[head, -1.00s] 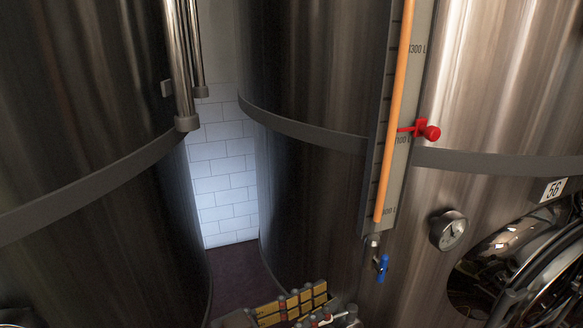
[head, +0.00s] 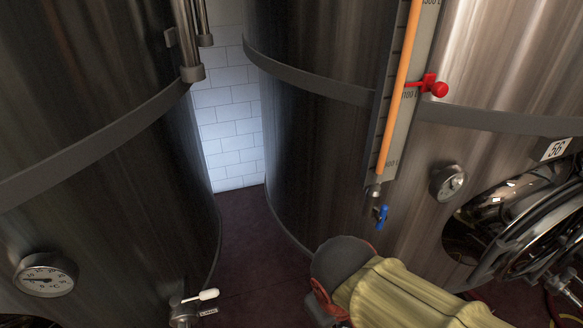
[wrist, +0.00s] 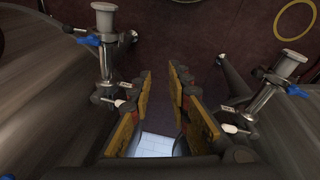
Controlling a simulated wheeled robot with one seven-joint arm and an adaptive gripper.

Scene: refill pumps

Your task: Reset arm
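My gripper (wrist: 160,72) shows in the wrist view as two yellow-padded fingers with a clear gap between them. It is open and holds nothing. The dark red floor and white tiles show through and below the gap. In the head view, a yellow-covered part of my arm (head: 395,293) with a dark grey rounded joint reaches in from the bottom right. The gripper itself is not visible in the head view now.
Large steel tanks stand at the left (head: 90,190) and right (head: 310,150). A level gauge (head: 401,85) with a red clamp and a blue-handled valve (head: 380,214) is on the right. A white-handled valve (head: 195,305) is bottom left. Metal valve fittings (wrist: 278,80) flank the fingers.

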